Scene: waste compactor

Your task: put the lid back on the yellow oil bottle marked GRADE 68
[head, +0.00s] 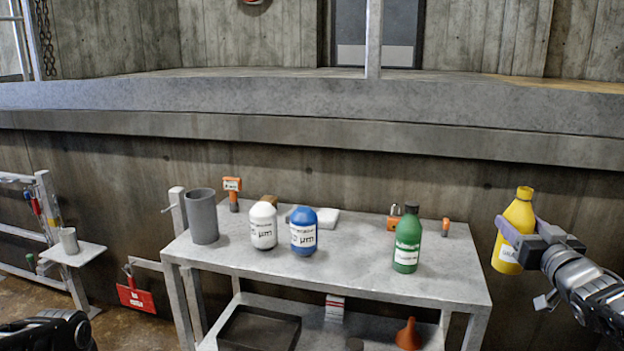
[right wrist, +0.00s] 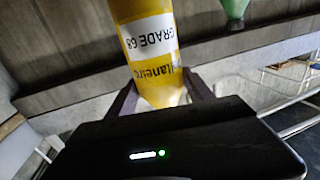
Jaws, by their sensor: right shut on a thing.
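The yellow oil bottle (head: 517,218) is in my right gripper (head: 513,233), raised in the air beyond the right end of the table. It looks nearly upright, leaning slightly. In the right wrist view the bottle (right wrist: 146,60) sits between the fingers (right wrist: 160,100), and its white label reads GRADE 68. The bottle's top is yellow in the head view; I cannot tell whether a lid is on it. I cannot make out a separate loose lid. At the lower left only a dark part of my left arm shows, without its fingers.
On the grey table (head: 340,262) stand a grey cylinder (head: 203,217), white jar (head: 263,226), blue jar (head: 303,231) and green bottle (head: 407,240) with a dark cap. Small orange items lie behind. The lower shelf holds a black tray (head: 232,336) and orange funnel (head: 408,334). The table's front right is clear.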

